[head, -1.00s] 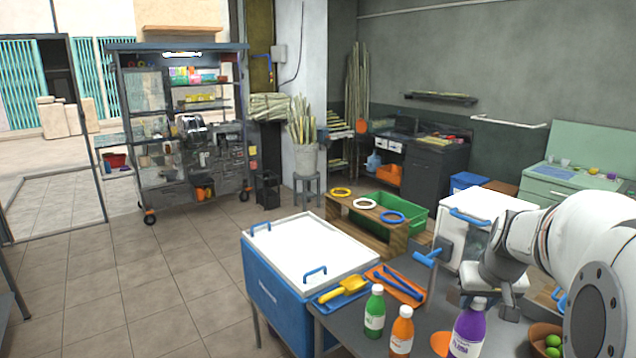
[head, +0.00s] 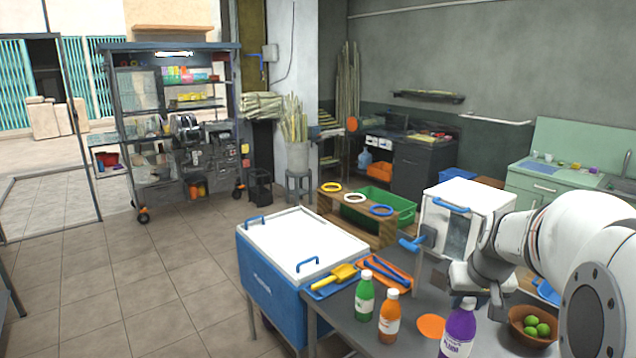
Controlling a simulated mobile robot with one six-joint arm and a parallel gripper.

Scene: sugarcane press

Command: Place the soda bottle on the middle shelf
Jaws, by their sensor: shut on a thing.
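A purple soda bottle (head: 458,333) with a white label and pale cap is at the bottom of the head view, over the grey table. My gripper (head: 468,297) is at its top, shut on it; the fingertips are small and partly hidden. The bottle leans slightly, and its base is cut off by the picture edge. A green bottle (head: 364,298) and an orange bottle (head: 389,318) stand upright on the table to its left. A tall metal rack (head: 240,95) with several shelves stands far off at the upper left, with colourful goods on its shelves.
A blue cooler (head: 268,290) with a white lid stands left of the table (head: 345,322). A white box (head: 465,215) and a bowl of limes (head: 520,318) are near my arm. Tiled floor (head: 130,275) toward the rack is clear.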

